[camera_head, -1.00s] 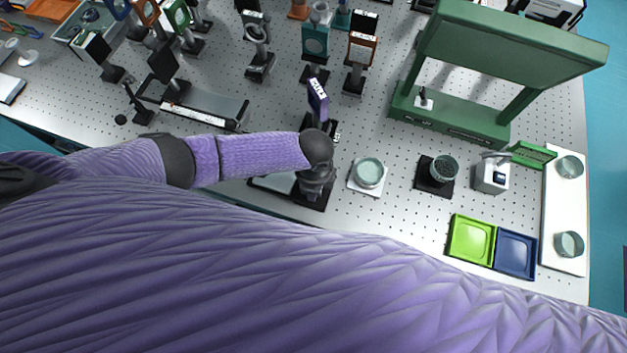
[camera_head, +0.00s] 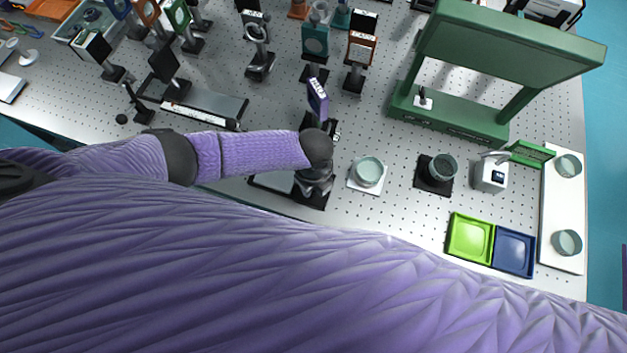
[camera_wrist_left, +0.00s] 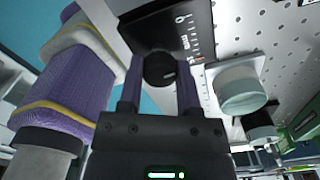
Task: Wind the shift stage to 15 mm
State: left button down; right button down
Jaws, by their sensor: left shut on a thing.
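The shift stage is a black block with a white scale along its edge, seen close in the left wrist view (camera_wrist_left: 172,28). A round black knob (camera_wrist_left: 159,70) with a pale mark sticks out of its near end. My left gripper (camera_wrist_left: 160,82) is shut on this knob, one finger on each side. In the head view, my left gripper (camera_head: 314,190) is at the front edge of the table, and my wrist hides the knob and part of the stage. The scale reading is too small to tell.
A pale round dish on a white base (camera_head: 368,172) stands close to the right of my gripper. A black-based cup (camera_head: 436,174), a green gantry (camera_head: 455,120) and green and blue trays (camera_head: 470,239) lie farther right. Several posted optics stand behind.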

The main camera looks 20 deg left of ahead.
dwell(0.5)
pick_arm(q)
jog(key=c, duration=0.7)
grip_release()
jog(key=o, duration=0.4)
jog(key=shift+r, duration=0.1)
notch_tip(320, 180, up, 10)
jog(key=p, duration=0.3)
